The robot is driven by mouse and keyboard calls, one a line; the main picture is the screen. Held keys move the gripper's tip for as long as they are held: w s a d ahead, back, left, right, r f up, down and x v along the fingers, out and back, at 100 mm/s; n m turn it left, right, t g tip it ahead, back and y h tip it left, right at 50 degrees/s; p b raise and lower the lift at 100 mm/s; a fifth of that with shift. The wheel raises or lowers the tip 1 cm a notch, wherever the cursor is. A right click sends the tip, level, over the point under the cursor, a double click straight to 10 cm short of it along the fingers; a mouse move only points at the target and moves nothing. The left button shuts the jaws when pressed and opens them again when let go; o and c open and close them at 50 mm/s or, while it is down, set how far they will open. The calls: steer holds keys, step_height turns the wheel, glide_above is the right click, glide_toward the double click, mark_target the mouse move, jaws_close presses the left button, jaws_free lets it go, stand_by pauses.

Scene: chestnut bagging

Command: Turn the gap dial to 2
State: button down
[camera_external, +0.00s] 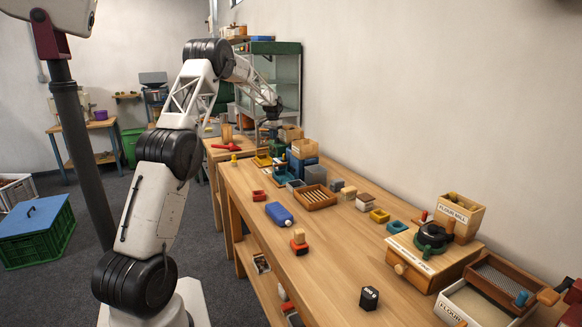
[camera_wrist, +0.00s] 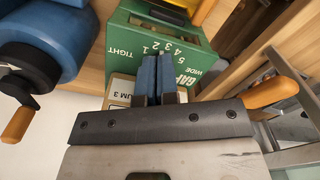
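A green box (camera_wrist: 130,35) fills the top middle of the wrist view. Its face carries "TIGHT" on the left, "WIDE" on the right, an arc of numbers, and a partly covered "GAP". My gripper (camera_wrist: 156,70) is in front of that face, just below the numbers, with its blue finger pads drawn close together. The gap dial is hidden behind the fingers. I cannot tell whether any of it is between the pads, or which number it points to. In the external view my gripper (camera_external: 273,112) is small, over the far end of the bench.
A blue round body (camera_wrist: 45,40) with an orange handle (camera_wrist: 18,125) is at the left of the wrist view. Another orange handle (camera_wrist: 273,92) is at the right. A label ending "UM 3" (camera_wrist: 121,90) is below the box. The bench (camera_external: 330,240) holds blocks, trays and a mill.

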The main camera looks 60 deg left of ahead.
steer(key=shift+w+d+f, duration=0.15)
steer(key=shift+d+f, duration=0.2)
steer(key=shift+f, duration=0.25)
steer(key=shift+w+d+f, duration=0.15)
steer(key=shift+d+f, duration=0.2)
steer(key=shift+f, duration=0.25)
steer(key=shift+s+d, duration=0.15)
steer(key=shift+s, duration=0.25)
stand_by(0.3)
steer(key=shift+a+r, duration=0.25)
steer(key=shift+r, duration=3.45)
